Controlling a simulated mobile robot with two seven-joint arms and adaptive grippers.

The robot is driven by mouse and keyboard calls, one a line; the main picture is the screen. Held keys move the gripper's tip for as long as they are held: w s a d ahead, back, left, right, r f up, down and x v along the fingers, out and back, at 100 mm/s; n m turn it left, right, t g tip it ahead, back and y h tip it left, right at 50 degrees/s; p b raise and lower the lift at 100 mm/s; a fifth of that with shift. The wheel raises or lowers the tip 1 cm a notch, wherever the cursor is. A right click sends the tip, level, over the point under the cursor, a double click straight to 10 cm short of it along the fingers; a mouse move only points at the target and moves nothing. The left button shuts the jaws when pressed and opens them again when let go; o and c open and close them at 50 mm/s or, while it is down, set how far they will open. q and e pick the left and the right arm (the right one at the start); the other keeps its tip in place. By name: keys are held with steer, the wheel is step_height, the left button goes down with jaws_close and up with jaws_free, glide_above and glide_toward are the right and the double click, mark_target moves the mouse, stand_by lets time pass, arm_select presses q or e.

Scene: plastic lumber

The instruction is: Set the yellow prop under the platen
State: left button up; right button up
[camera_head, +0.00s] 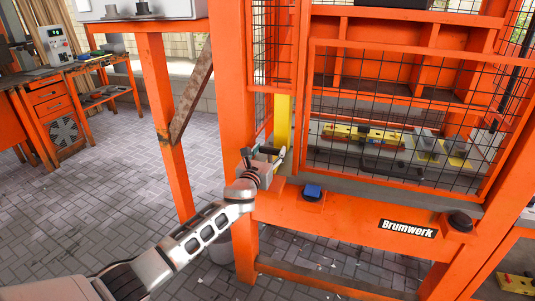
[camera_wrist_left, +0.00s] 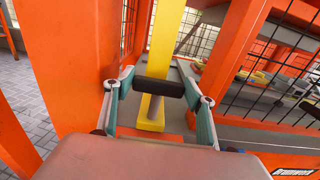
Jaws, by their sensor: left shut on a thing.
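The yellow prop (camera_head: 283,122) is an upright yellow post just inside the left opening of the orange press frame. It also stands upright in the left wrist view (camera_wrist_left: 161,50), with a black crossbar grip (camera_wrist_left: 158,88) and a yellow foot (camera_wrist_left: 150,124) low down. My left gripper (camera_head: 268,156) reaches in at the left corner of the press. In the left wrist view its two fingers (camera_wrist_left: 158,86) are closed on the ends of the black grip. The prop's top is out of view. I cannot clearly tell which part is the platen. My right gripper is not in view.
A wire mesh guard (camera_head: 400,130) covers the press front, with yellow and grey tooling on the bed behind it. An orange post (camera_head: 232,80) stands close left of my gripper. A blue button (camera_head: 312,192) sits on the front beam (camera_head: 345,217). The brick floor at left is clear.

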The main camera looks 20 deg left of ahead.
arm_select(q)
steer(key=o, duration=1.6)
steer(key=shift+w+r, duration=0.15)
steer(key=shift+r, duration=0.05)
steer(key=shift+c, duration=0.2)
steer(key=shift+o, duration=0.2)
steer(key=shift+w+f, duration=0.1)
steer(key=shift+f, duration=0.05)
steer(key=shift+s, duration=0.45)
steer(key=s, duration=1.1)
steer(key=shift+a, duration=0.15)
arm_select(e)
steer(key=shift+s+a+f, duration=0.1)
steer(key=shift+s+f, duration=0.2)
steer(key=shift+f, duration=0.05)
arm_select(q)
steer(key=shift+s, duration=0.1)
